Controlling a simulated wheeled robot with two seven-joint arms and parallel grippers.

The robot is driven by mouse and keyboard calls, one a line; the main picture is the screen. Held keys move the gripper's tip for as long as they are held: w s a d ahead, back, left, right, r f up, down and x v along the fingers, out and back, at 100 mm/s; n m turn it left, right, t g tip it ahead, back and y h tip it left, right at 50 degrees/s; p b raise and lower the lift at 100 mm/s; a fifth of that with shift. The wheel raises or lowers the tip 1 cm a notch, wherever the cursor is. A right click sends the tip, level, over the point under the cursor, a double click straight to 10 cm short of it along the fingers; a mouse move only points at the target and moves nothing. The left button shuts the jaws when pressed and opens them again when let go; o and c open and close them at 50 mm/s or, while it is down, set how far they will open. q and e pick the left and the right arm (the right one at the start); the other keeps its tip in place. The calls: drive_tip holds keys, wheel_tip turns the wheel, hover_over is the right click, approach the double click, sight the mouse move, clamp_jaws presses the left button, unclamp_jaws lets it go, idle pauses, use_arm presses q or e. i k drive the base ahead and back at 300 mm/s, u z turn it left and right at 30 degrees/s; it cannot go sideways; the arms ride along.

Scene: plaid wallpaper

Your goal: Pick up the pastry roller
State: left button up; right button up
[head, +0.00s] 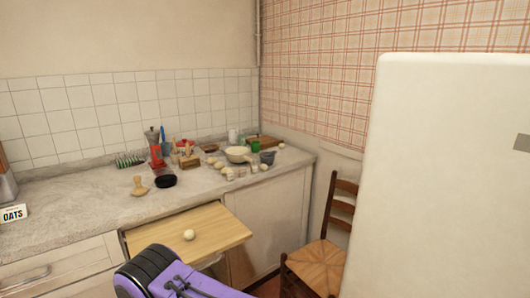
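A small light-wood tool (139,186) with an upright handle and a wider base stands on the counter, left of a dark round bowl. It looks like the pastry roller, but it is too small to be sure. A purple and black part of my own arm shows at the bottom of the head view, in front of the pulled-out board. No fingertips of either gripper are visible.
A chair (322,262) and fridge (450,170) stand right.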

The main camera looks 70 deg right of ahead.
sight(188, 157)
drive_tip(key=z, duration=0.8)
drive_tip(key=i, duration=0.4)
